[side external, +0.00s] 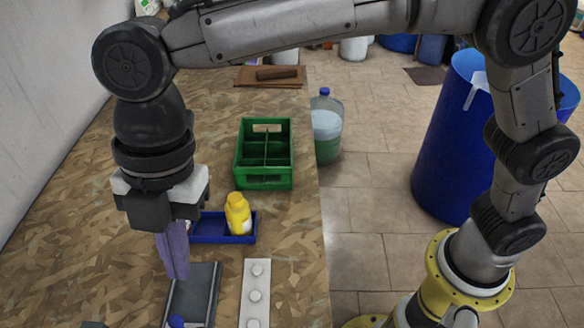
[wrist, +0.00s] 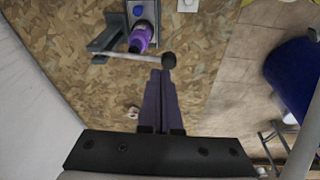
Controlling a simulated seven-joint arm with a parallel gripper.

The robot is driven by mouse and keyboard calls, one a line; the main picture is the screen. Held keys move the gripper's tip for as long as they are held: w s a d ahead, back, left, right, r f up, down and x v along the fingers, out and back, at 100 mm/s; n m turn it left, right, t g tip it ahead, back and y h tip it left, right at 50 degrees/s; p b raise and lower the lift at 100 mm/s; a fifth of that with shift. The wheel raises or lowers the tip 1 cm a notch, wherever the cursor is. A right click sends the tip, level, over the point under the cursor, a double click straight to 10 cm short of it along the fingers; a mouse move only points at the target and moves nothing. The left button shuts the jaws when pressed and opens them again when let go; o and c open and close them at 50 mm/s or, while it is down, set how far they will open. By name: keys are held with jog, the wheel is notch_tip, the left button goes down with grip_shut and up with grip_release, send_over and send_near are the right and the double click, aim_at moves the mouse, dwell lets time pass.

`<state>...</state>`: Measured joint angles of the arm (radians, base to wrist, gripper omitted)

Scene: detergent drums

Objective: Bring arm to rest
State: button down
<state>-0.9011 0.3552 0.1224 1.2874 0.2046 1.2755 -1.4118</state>
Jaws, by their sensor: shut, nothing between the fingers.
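My gripper (side external: 179,275) hangs pointing down over the chipboard table (side external: 95,205), with its two purple-grey fingers together and nothing between them. In the side view it is left of the blue tray and above the dark grey plate. In the wrist view the shut fingers (wrist: 160,84) point up the picture toward a dark round knob (wrist: 169,60) on a pale rod. A purple bottle (wrist: 141,37) with a blue cap stands beyond them, apart from the fingers.
A blue tray (side external: 209,238) holds a yellow bottle (side external: 238,213). A green crate (side external: 263,179) stands behind it. A dark grey plate (side external: 205,285) and a white strip with round studs (side external: 256,313) lie in front. A blue drum (side external: 447,150) stands on the floor.

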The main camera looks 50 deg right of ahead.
jog(key=w+d+r+m+t, duration=0.2)
jog(key=d+r+m, duration=0.25)
jog(key=d, duration=0.75)
jog(key=w+d+r+m+t, duration=0.15)
jog(key=d+r+m, duration=0.3)
jog(key=d, duration=0.85)
jog(key=s+d+m+t, duration=0.3)
jog(key=s+d+m, duration=0.35)
jog(key=d, duration=0.45)
jog(key=s+d+f+m+h, duration=0.2)
jog(key=s+d+f+m, duration=0.3)
jog(key=f+m, duration=0.5)
jog(key=shift+s, duration=1.25)
